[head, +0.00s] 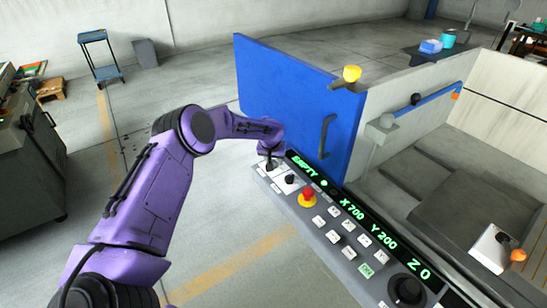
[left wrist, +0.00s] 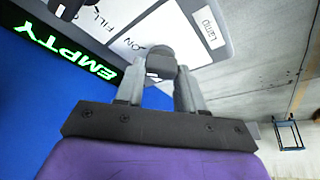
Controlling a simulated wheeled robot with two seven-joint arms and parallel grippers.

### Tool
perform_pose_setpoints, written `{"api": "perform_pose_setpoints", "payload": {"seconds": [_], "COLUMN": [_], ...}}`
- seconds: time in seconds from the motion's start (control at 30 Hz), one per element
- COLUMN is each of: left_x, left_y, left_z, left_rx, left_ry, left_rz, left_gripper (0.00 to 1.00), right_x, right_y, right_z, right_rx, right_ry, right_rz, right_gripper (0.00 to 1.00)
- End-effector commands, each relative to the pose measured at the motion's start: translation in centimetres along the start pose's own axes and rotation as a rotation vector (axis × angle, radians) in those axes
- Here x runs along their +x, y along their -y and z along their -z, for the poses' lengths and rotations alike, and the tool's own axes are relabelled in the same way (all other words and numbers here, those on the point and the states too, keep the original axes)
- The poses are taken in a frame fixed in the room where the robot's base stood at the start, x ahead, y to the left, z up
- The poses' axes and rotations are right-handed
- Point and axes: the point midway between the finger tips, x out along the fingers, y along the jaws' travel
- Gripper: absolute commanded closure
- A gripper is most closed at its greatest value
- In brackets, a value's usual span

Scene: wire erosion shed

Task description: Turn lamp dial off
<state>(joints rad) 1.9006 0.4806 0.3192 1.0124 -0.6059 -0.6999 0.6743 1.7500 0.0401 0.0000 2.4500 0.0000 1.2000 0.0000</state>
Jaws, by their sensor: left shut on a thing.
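The lamp dial (left wrist: 160,60) is a dark round knob on the light panel, beside a "Lamp" label (left wrist: 207,28) and an "ON" marking. My left gripper (left wrist: 161,84) is shut on it, one grey finger on each side. In the head view my left gripper (head: 269,158) is at the far left end of the control panel (head: 347,265), with the dial mostly hidden beneath it. I cannot tell which way the dial points. My right gripper is in neither view.
A second black dial (head: 291,179) sits close to the right, then a red emergency button (head: 308,195) and several white keys. The blue door (head: 290,90) with its handle (head: 326,136) stands just behind. Floor left of the panel is open.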

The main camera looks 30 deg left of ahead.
Motion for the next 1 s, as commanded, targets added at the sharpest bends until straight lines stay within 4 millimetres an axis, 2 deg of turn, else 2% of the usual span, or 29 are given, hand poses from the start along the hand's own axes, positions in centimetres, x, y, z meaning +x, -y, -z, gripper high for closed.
{"api": "perform_pose_setpoints", "payload": {"seconds": [0.27, 0.6, 1.0], "left_x": [0.0, 0.2, 0.1], "left_y": [-0.3, -0.5, -0.5], "left_z": [0.2, 0.2, 0.3], "left_rx": [-0.232, -0.517, -0.731], "left_ry": [-0.006, -0.007, -0.004], "left_rz": [0.100, 0.213, 0.300], "left_gripper": [0.92, 0.92, 0.92], "right_x": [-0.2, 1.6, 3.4], "right_y": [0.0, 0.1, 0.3], "right_z": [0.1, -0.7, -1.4], "right_rx": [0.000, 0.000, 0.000], "right_ry": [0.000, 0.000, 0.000], "right_rz": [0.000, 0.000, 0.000], "right_gripper": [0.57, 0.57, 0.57]}}
